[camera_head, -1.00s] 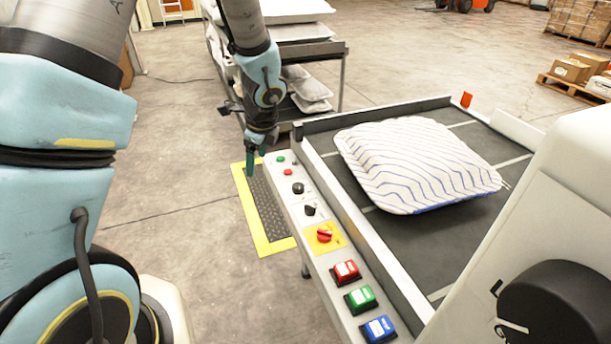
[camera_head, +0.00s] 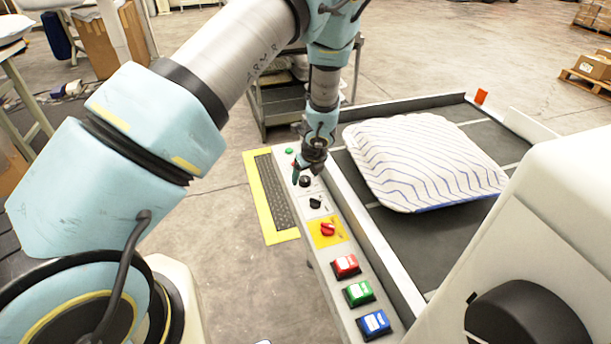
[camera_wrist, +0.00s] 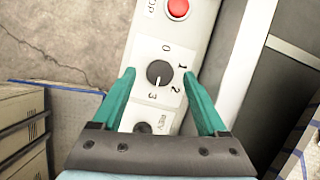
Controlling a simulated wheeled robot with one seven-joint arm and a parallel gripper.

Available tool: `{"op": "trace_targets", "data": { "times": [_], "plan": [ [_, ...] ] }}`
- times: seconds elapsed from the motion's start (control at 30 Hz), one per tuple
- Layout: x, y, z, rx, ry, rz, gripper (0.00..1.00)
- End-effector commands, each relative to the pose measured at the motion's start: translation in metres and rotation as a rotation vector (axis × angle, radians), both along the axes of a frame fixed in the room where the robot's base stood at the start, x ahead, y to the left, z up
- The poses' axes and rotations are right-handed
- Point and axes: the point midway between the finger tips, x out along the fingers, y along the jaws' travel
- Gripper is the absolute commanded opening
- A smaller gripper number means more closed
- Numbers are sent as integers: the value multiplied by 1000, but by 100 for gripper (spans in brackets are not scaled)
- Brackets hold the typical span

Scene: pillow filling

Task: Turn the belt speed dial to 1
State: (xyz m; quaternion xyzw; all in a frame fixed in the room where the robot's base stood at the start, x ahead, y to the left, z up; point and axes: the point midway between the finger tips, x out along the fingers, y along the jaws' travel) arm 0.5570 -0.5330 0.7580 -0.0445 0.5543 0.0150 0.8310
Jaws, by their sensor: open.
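The belt speed dial (camera_wrist: 159,74) is a round black knob on the white control panel (camera_wrist: 197,30), with 0, 1, 2 and 3 printed around its right side. A light mark on the knob seems to point down towards 3, but it is small. My gripper (camera_wrist: 158,74) is open, its teal fingers on either side of the dial in the wrist view. I cannot tell whether they touch it or how high they are. In the head view my gripper (camera_head: 302,174) is over the panel's far part, just at the dial (camera_head: 305,182).
A red button (camera_wrist: 177,8) lies beyond the dial, and a REV switch (camera_wrist: 143,127) is on the near side. A yellow-backed red knob (camera_head: 327,229) and red, green and blue buttons follow on the panel. A striped pillow (camera_head: 425,160) lies on the belt to the right.

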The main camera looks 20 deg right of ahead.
Motion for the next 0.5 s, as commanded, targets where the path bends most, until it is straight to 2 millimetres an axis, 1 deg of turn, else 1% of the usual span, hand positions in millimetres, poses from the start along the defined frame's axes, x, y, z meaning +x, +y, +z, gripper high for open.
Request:
{"op": "trace_targets", "data": {
  "times": [0.1,0.2,0.43,0.47,0.5],
  "plan": [
    [4,0,-8,1,-1,0,76],
    [5,0,-11,0,-1,0,76],
    [5,0,-11,0,-1,1,76],
    [5,0,-11,0,-1,1,75],
    [5,0,-11,0,-1,1,70]
  ]
}}
